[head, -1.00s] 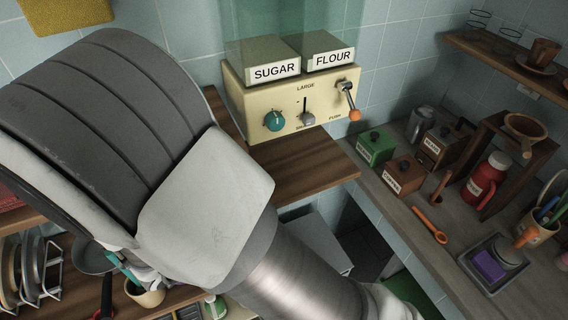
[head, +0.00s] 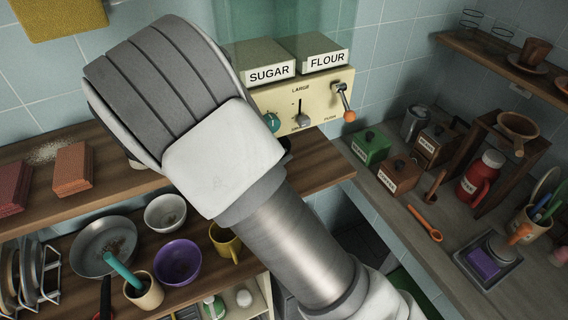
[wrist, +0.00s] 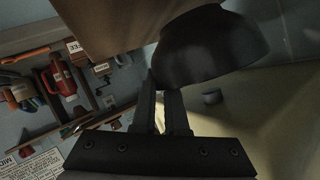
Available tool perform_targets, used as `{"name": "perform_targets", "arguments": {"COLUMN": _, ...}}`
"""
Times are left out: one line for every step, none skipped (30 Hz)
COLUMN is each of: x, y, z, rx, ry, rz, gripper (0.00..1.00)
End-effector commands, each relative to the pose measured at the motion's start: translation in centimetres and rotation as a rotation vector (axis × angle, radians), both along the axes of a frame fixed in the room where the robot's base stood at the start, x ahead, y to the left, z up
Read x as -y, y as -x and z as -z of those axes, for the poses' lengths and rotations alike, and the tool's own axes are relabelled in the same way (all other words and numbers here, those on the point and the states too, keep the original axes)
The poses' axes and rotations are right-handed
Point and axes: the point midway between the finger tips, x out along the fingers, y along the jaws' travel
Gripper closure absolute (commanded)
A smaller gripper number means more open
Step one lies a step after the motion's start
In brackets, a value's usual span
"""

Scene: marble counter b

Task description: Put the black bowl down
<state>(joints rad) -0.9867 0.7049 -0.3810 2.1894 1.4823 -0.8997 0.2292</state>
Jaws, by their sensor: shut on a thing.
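The black bowl (wrist: 208,48) is in the upper middle of the wrist view, dark and rounded, right at the tips of my gripper (wrist: 166,85). The fingers are nearly together and shut on the bowl at its edge. A brown wooden surface (wrist: 125,22) lies next to the bowl in that view; I cannot tell whether the two touch. In the head view my arm covers the gripper and most or all of the bowl.
The upper wooden shelf (head: 120,187) carries reddish blocks (head: 73,168) at left and the sugar and flour dispenser (head: 305,105). Below stand a purple bowl (head: 178,262), a white bowl (head: 165,212), a pan (head: 105,245) and a yellow mug (head: 225,243). Canisters crowd the right counter (head: 410,215).

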Motion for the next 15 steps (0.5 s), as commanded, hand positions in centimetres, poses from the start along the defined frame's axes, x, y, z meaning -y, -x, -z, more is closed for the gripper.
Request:
{"name": "perform_targets", "arguments": {"x": 0.7, "y": -0.7, "z": -0.1, "rx": 0.002, "ry": 0.002, "rz": 0.004, "gripper": 1.0}}
{"name": "perform_targets", "arguments": {"x": 0.6, "y": -0.7, "z": 0.4, "rx": 0.0, "ry": 0.005, "rz": 0.002, "gripper": 1.0}}
{"name": "perform_targets", "arguments": {"x": 0.5, "y": -0.6, "z": 1.1, "rx": -0.001, "ry": 0.006, "rz": 0.001, "gripper": 1.0}}
{"name": "perform_targets", "arguments": {"x": 0.5, "y": -0.6, "z": 1.5, "rx": -0.001, "ry": 0.006, "rz": 0.0, "gripper": 1.0}}
{"name": "perform_targets", "arguments": {"x": 0.5, "y": -0.6, "z": 1.9, "rx": -0.001, "ry": 0.006, "rz": 0.0, "gripper": 1.0}}
{"name": "perform_targets", "arguments": {"x": 0.5, "y": -0.6, "z": 2.4, "rx": 0.0, "ry": 0.005, "rz": 0.0, "gripper": 1.0}}
{"name": "perform_targets", "arguments": {"x": 0.5, "y": -0.6, "z": 2.7, "rx": 0.0, "ry": 0.005, "rz": 0.0, "gripper": 1.0}}
{"name": "perform_targets", "arguments": {"x": 0.5, "y": -0.6, "z": 2.9, "rx": 0.0, "ry": 0.005, "rz": 0.0, "gripper": 1.0}}
{"name": "perform_targets", "arguments": {"x": 0.5, "y": -0.6, "z": 3.2, "rx": 0.0, "ry": 0.003, "rz": 0.0, "gripper": 1.0}}
{"name": "perform_targets", "arguments": {"x": 0.5, "y": -0.6, "z": 3.3, "rx": 0.001, "ry": 0.002, "rz": 0.001, "gripper": 1.0}}
{"name": "perform_targets", "arguments": {"x": 0.5, "y": -0.6, "z": 3.4, "rx": 0.001, "ry": 0.002, "rz": 0.001, "gripper": 1.0}}
{"name": "perform_targets", "arguments": {"x": 0.5, "y": -0.6, "z": 3.5, "rx": 0.001, "ry": 0.002, "rz": 0.001, "gripper": 1.0}}
{"name": "perform_targets", "arguments": {"x": 0.5, "y": -0.6, "z": 3.5, "rx": 0.001, "ry": 0.001, "rz": 0.001, "gripper": 1.0}}
{"name": "perform_targets", "arguments": {"x": 0.5, "y": -0.6, "z": 3.5, "rx": 0.001, "ry": 0.001, "rz": 0.001, "gripper": 1.0}}
{"name": "perform_targets", "arguments": {"x": 0.5, "y": -0.6, "z": 3.5, "rx": 0.001, "ry": 0.001, "rz": 0.001, "gripper": 1.0}}
